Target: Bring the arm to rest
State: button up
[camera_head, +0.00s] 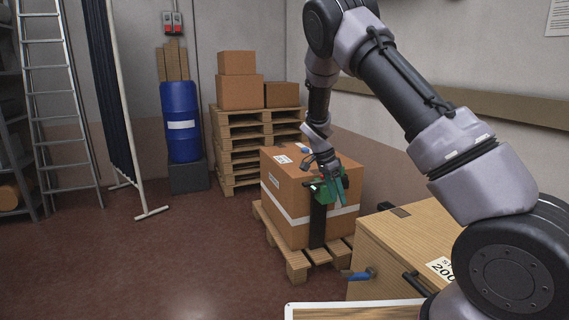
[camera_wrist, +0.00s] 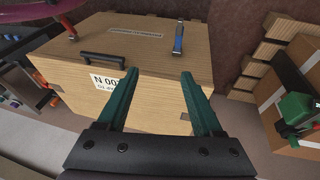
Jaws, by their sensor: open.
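My gripper (camera_head: 335,187) is at the end of my arm, in front of the strapped cardboard box in the head view. In the wrist view its two green fingers (camera_wrist: 160,100) are spread apart with nothing between them. Beyond them in the wrist view is a wooden crate (camera_wrist: 150,62) with a black handle, a blue-handled latch and a white label. The same crate stands at the lower right in the head view (camera_head: 385,245), partly hidden by my arm. I cannot tell whether the gripper touches anything.
The cardboard box (camera_head: 285,205) with a white band and dark strap sits on a low pallet (camera_head: 295,262). Stacked pallets (camera_head: 240,150) carry more boxes behind it. A blue drum (camera_head: 181,120), a folding screen (camera_head: 112,90) and a ladder (camera_head: 50,90) stand left. The floor at left is clear.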

jog(key=s+d+r+n+t+y, duration=0.25)
jog(key=s+r, duration=0.25)
jog(key=r, duration=0.7)
jog(key=s+d+r+n+t+y, duration=0.1)
jog(key=s+d+r+n+y, duration=0.15)
jog(key=s+r, duration=0.65)
jog(key=s+d+r+n+t, duration=0.2)
jog(key=s+r+n+t, duration=0.2)
jog(key=s+r, duration=0.8)
jog(key=shift+s+d+r+n+t+y, duration=0.25)
jog(key=shift+s+t+y, duration=0.2)
jog(key=shift+s, duration=1.3)
